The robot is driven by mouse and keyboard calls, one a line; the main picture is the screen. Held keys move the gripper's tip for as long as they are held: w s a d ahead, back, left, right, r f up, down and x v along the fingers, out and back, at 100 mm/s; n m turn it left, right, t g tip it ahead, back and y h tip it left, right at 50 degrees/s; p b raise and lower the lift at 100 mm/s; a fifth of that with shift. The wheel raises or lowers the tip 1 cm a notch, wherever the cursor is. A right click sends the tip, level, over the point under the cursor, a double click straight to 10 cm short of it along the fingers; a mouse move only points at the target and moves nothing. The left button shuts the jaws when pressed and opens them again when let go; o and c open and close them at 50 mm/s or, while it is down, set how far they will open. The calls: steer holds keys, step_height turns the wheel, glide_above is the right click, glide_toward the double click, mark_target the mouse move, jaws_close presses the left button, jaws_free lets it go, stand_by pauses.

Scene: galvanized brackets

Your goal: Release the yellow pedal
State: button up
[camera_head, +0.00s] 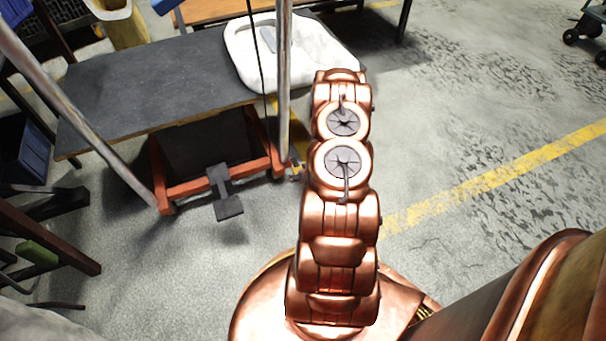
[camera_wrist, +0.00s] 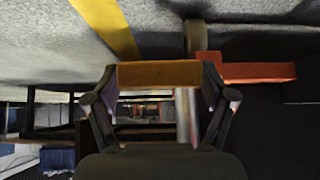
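The yellow pedal (camera_wrist: 160,74) is a short yellow-orange bar in the wrist view, lying across the space between my fingertips. Its ends line up closely with the tips; I cannot tell whether they touch. My gripper (camera_wrist: 160,80) has its two dark fingers wide apart. In the head view a small yellow part (camera_head: 297,174) shows at the right end of the cart's orange base, just left of my copper arm. My gripper is mostly hidden there behind the arm. The cart's orange base also shows in the wrist view (camera_wrist: 255,73), right of the pedal.
The grey-topped cart (camera_head: 150,85) bears a white moulded piece (camera_head: 245,60). A black foot pedal (camera_head: 226,195) sticks out from its base. A metal post (camera_head: 284,80) rises near the arm. Floor to the right, with a yellow line (camera_head: 480,185), is clear.

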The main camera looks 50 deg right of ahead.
steer(key=shift+s+r, duration=0.1)
steer(key=v, duration=1.1)
steer(key=shift+s+a+r, duration=0.15)
steer(key=shift+s+r, duration=0.05)
steer(key=shift+r, duration=0.1)
stand_by(0.6)
